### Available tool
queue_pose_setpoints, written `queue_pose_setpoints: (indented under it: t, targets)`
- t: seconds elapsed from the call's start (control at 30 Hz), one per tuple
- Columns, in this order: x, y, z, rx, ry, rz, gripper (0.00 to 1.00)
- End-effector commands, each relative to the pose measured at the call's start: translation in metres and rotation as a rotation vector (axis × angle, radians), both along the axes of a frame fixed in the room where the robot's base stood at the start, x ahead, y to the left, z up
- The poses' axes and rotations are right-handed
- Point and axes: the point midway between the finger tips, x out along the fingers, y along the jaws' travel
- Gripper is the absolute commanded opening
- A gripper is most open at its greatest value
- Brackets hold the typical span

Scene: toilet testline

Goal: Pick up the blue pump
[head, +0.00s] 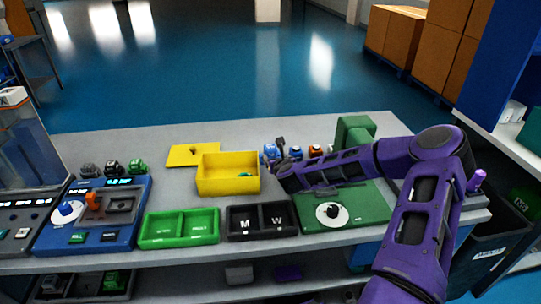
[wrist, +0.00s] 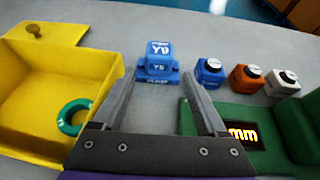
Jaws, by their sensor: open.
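The blue pump (wrist: 157,60), a stepped block with white lettering, stands upright on the grey bench in the wrist view, at the top middle. In the head view it shows as a small blue shape (head: 269,152), partly hidden beside my gripper. My gripper (wrist: 161,76) is open, with one finger on each side of the pump's line in the wrist view. The pump appears just beyond the fingertips, and nothing is held. In the head view my gripper (head: 279,166) is low over the bench, and its fingertips are hard to make out.
A yellow box (wrist: 30,95) with a green ring (wrist: 73,117) inside stands left of my gripper. A small blue (wrist: 210,72), an orange (wrist: 246,78) and a white (wrist: 282,83) block stand to the right. A green machine (head: 340,212) lies below my arm. Bench beyond the pump is clear.

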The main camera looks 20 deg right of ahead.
Motion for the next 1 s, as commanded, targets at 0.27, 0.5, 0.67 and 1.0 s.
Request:
queue_pose_setpoints:
  t: [0.27,0.5,0.67,1.0]
  targets:
    - [0.021,-0.002,-0.008,0.000,0.000,0.002,0.75]
    - [0.048,-0.005,-0.017,-0.001,0.000,0.002,0.75]
    - [0.064,-0.008,-0.023,-0.001,0.000,0.002,0.75]
    - [0.068,-0.009,-0.025,-0.001,0.000,0.002,0.71]
